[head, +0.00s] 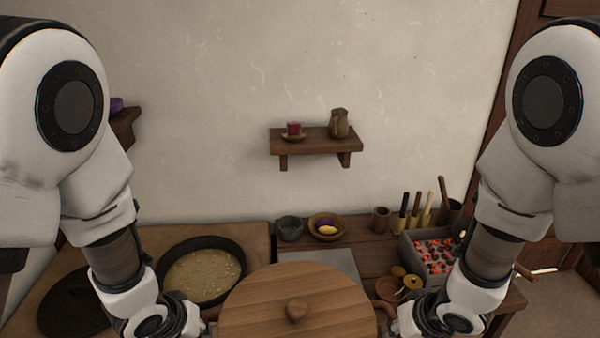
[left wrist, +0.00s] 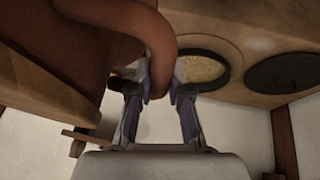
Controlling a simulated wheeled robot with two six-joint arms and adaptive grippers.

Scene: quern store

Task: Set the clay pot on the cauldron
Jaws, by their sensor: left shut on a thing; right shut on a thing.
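The clay pot (left wrist: 95,40) is a large reddish-brown vessel at the upper left of the left wrist view. A round wooden lid (head: 260,318) with a knob covers it in the head view and hides most of its body. My left gripper (left wrist: 160,88) is shut on one side handle of the pot. My right gripper (head: 392,325) is at the pot's other side, shut on the opposite handle, its fingertips mostly hidden. The cauldron (head: 205,276), dark-rimmed with pale yellowish contents, is set in the hearth top, left of and beyond the pot. It also shows in the left wrist view (left wrist: 206,70).
A black disc (head: 72,305) lies left of the cauldron. The table to the right holds a grey bowl (head: 290,228), a brown bowl (head: 313,222), a crate of red items (head: 412,245) and small clay bowls. A wall shelf (head: 318,146) hangs behind.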

